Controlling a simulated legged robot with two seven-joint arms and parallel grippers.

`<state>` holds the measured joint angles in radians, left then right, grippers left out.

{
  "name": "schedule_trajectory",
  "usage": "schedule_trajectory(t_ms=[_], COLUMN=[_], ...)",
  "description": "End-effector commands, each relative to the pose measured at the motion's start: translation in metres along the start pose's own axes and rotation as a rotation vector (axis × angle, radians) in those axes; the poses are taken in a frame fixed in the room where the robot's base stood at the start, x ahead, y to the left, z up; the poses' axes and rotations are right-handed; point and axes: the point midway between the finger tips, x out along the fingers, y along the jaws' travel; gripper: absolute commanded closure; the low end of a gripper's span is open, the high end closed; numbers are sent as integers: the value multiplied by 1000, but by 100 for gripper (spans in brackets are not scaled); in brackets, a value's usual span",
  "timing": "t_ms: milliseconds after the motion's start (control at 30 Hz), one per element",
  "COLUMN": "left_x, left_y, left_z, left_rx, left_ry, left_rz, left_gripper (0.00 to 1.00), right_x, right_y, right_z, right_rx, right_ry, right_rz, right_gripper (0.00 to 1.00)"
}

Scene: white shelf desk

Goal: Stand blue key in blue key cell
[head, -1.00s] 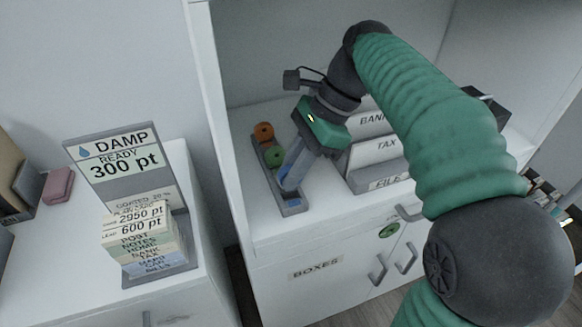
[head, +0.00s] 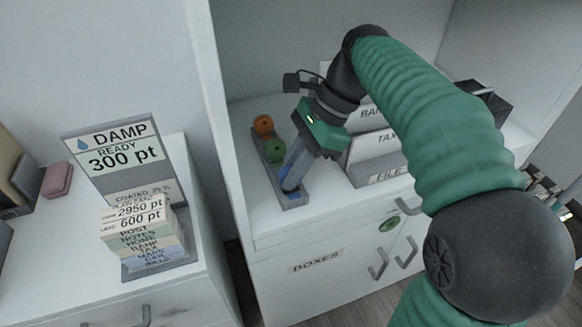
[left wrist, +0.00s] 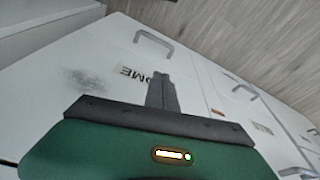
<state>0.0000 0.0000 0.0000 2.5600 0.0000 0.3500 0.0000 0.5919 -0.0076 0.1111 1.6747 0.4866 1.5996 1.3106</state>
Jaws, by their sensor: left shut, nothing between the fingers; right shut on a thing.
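A narrow grey rack (head: 292,203) stands on the white shelf, with an orange round key (head: 263,125) at its far end and a green round key (head: 275,151) beside it. My right gripper (head: 291,185) points down over the near end of the rack, shut on the blue key. Only a bit of blue (head: 286,184) shows at its fingertips; the fingers hide most of the key, and I cannot tell how deep it sits in the cell. My left gripper (left wrist: 161,80) is shut and empty in the left wrist view, over white drawer fronts.
A file holder (head: 390,175) with labelled dividers stands just right of the right gripper. The cabinet's side wall (head: 217,120) rises left of the rack. A card stand (head: 160,262) and a pink block (head: 58,179) are on the left cabinet. Shelf space before the rack is clear.

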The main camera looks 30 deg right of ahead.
Motion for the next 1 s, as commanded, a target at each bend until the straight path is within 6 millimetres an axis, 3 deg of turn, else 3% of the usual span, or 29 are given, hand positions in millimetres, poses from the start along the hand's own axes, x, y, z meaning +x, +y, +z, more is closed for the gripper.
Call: schedule_trajectory(t_ms=[433,467,633,900,1000], left_x=[3,2,2,2,-6], left_y=[0,0,0,0,0], left_z=[1,0,0,0,-1], left_rx=[0,0,0,0,0], left_ry=[0,0,0,0,0], left_rz=[0,0,0,0,0], left_gripper=[100,100,100,100,100], right_x=[10,10,9,9,-1], right_y=[0,0,0,0,0], right_z=[-5,-5,-5,-5,-4], right_rx=[1,1,1,1,1], right_ry=[0,0,0,0,0], right_rz=[1,0,0,1,0], right_gripper=[100,82,61,61,61])
